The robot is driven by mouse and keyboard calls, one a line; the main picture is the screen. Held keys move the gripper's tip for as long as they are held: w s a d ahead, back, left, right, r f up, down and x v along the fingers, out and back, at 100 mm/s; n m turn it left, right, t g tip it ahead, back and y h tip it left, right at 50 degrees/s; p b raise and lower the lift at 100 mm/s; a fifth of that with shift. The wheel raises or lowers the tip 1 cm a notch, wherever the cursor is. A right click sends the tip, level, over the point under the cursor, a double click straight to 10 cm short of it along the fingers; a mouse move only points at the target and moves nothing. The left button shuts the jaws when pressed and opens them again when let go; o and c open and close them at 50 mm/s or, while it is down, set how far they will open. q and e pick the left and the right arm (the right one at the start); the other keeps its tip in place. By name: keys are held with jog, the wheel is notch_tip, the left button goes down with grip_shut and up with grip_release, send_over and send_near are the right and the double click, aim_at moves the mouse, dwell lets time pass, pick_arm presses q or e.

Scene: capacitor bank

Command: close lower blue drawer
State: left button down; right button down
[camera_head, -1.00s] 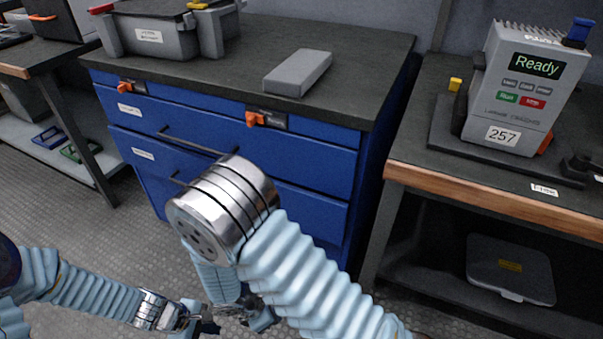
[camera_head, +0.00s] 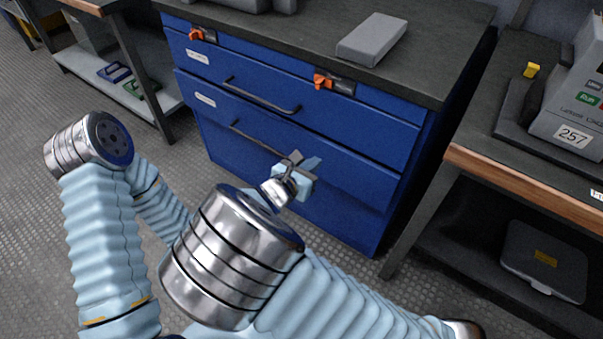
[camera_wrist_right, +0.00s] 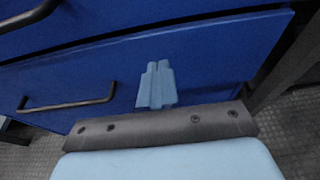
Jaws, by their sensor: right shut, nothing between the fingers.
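The lower blue drawer (camera_head: 345,180) is in the blue cabinet, below the upper drawer (camera_head: 350,125). It seems to stand slightly out from the cabinet; how far is hard to tell. Its dark bar handle (camera_head: 252,137) also shows at the left in the right wrist view (camera_wrist_right: 65,105). My right gripper (camera_head: 311,163) is in front of the lower drawer, right of the handle. In the right wrist view its light-blue fingers (camera_wrist_right: 157,84) are together and empty against the drawer front; contact cannot be told. My left arm is at the left; its gripper is out of sight.
Orange latches (camera_head: 322,81) sit above the upper drawer. A grey block (camera_head: 372,40) lies on the cabinet top. A wood-edged bench (camera_head: 520,185) stands close on the right, with a grey case (camera_head: 543,262) on its lower shelf. Open floor lies to the left.

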aim_at(331, 146)
jog(key=shift+r+x, duration=0.2)
jog(key=shift+x, duration=0.65)
jog(key=shift+r+x, duration=0.15)
jog(key=shift+x, duration=0.7)
jog(key=shift+r+x, duration=0.2)
jog(key=shift+x, duration=0.65)
jog(key=shift+w+d, duration=0.1)
jog(key=shift+w+d, duration=0.75)
jog(key=shift+w, duration=0.1)
jog(key=shift+r, duration=0.15)
